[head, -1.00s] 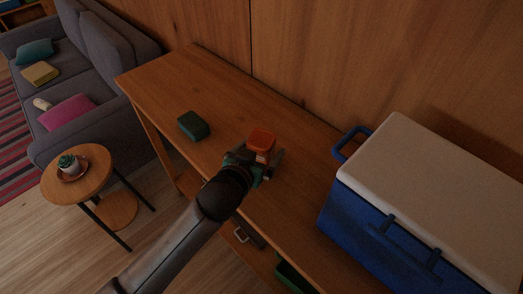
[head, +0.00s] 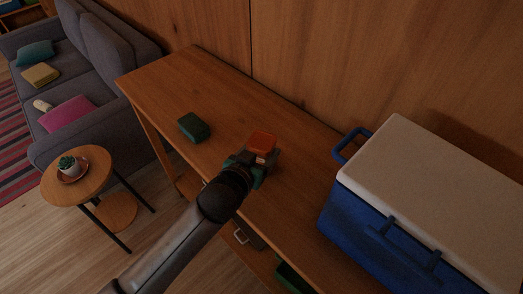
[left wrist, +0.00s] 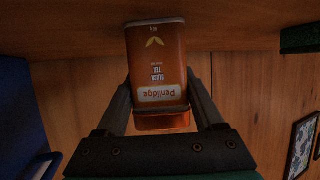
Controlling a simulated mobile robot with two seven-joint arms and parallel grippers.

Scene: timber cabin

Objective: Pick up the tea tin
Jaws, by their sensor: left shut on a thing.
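The tea tin is orange-red (head: 262,143) and stands on the wooden sideboard (head: 200,75) in the head view. In the left wrist view the tea tin (left wrist: 156,65) appears upside down, with a pale label reading "Penlidge Black Tea". My left gripper (head: 262,160) is shut on the tin, with one finger against each side, as the left wrist view (left wrist: 158,100) also shows. The tin's lower part is hidden by the gripper in the head view. I cannot tell whether the tin still touches the top. My right gripper is not in view.
A dark green box (head: 194,127) lies on the sideboard left of the tin. A blue cooler with a white lid (head: 430,190) stands to the right. The wooden wall (head: 330,60) is behind. A round side table (head: 95,165) and a grey sofa are at left.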

